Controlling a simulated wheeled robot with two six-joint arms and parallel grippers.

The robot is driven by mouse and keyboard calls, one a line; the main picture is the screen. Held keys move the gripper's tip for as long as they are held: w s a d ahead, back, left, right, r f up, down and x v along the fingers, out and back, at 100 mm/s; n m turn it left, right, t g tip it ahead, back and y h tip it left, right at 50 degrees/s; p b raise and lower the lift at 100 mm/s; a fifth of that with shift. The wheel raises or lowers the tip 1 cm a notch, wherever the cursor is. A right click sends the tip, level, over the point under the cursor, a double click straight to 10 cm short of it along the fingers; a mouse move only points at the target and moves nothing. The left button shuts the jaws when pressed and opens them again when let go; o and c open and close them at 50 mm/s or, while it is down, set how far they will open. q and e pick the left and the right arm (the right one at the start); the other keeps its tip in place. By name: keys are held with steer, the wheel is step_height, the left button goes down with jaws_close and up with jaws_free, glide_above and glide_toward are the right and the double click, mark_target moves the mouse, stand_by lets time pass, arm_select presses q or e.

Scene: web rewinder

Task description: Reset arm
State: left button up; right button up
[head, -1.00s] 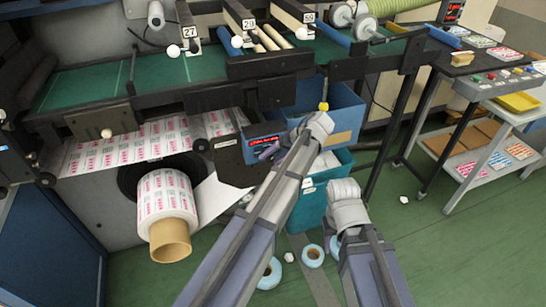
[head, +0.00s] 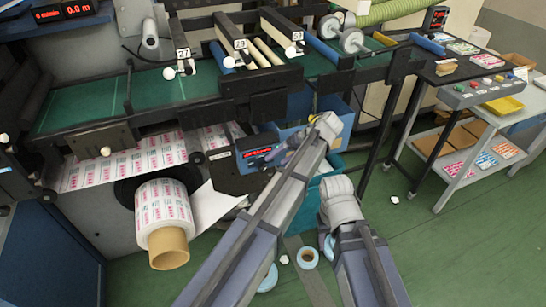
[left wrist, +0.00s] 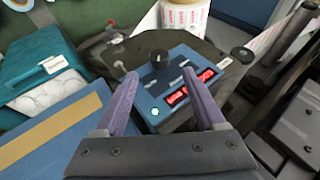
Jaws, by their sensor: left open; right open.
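The blue control box (head: 258,154) with red lit displays sits below the machine's front rail. In the left wrist view the box (left wrist: 176,88) shows two red displays, a black knob (left wrist: 158,60) and a green lit button (left wrist: 155,112).
A printed roll (head: 164,215) on a cardboard core is left of the box. Blue bins (head: 335,110) stand behind my left arm. Tape rings (head: 307,257) lie on the floor. A cart (head: 470,150) stands right, with open green floor before it.

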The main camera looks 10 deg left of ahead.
arm_select(q)
steer(key=shift+d+r, duration=0.1)
stand_by(0.4)
steer(key=s+a+f+m+h, duration=0.2)
steer(key=s+f+m+h, duration=0.15)
steer(key=s, duration=0.55)
steer(key=s+a+f+m+h, duration=0.2)
steer(key=s+h, duration=0.2)
steer(key=s, duration=0.5)
steer(key=s+d+m, duration=0.3)
steer(key=s+d, duration=0.3)
steer(key=d, duration=0.5)
steer(key=shift+s+d+r+m, duration=0.2)
steer(key=shift+m, duration=0.15)
steer(key=shift+y, duration=0.25)
